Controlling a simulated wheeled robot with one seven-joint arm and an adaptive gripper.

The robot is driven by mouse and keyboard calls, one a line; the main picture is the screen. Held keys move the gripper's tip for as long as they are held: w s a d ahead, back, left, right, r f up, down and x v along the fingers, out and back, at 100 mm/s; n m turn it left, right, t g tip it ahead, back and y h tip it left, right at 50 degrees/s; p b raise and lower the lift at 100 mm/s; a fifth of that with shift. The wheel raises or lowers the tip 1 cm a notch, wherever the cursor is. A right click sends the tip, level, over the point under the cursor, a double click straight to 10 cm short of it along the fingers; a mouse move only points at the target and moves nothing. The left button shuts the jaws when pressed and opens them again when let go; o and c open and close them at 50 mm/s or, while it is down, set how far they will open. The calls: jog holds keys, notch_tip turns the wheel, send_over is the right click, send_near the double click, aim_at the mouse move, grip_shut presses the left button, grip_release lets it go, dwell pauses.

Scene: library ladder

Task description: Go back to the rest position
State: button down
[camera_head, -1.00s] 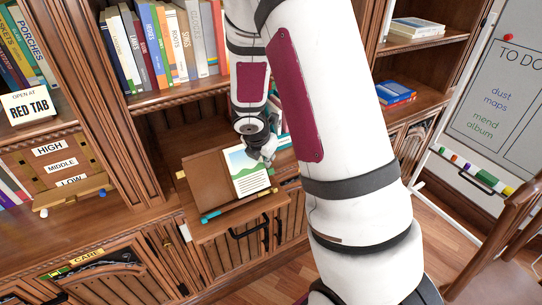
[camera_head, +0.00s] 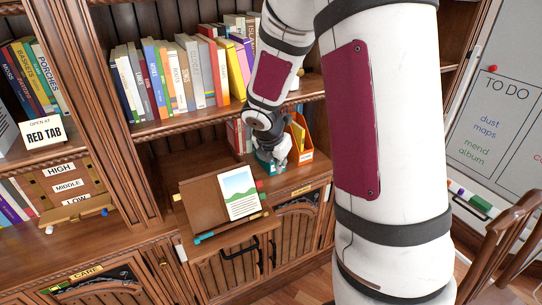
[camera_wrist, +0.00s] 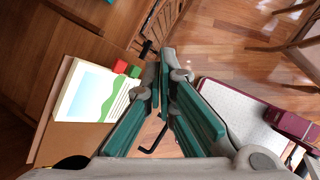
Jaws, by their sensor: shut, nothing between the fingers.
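My gripper (camera_head: 272,167) is at the right of the open book (camera_head: 239,196), above the cabinet top and clear of the page. In the wrist view my gripper's green fingers (camera_wrist: 166,62) come together at the tips with nothing between them. The book shows a green landscape picture and lines of text, and rests on a brown slanted stand (camera_head: 196,209); it also shows at the left in the wrist view (camera_wrist: 92,92). My arm hides part of the shelves.
An orange file box (camera_head: 303,157) stands close behind my gripper. A row of books (camera_head: 180,75) fills the shelf above. The RED TAB sign (camera_head: 43,131) is at the left. A wooden chair (camera_head: 508,240) and the TO DO board (camera_head: 497,120) are at the right.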

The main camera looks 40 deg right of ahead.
jog(key=shift+r, duration=0.25)
jog(key=s+a+r+m+t, duration=0.1)
jog(key=s+a+r+m, duration=0.2)
jog(key=r+m, duration=0.25)
jog(key=s+a+r+m, duration=0.4)
jog(key=r+m, duration=0.1)
jog(key=r, duration=0.2)
jog(key=s+a+r+m+y, duration=0.2)
jog(key=s+a+m, duration=0.4)
jog(key=s, duration=0.1)
jog(key=s+a+r+m+t+y+b, duration=0.1)
jog(key=s+a+r+m+y, duration=0.1)
jog(key=s+a+m, duration=0.3)
jog(key=shift+s+a+r+m+t+y, duration=0.35)
jog(key=shift+s+a+r, duration=0.3)
jog(key=shift+s+r, duration=0.15)
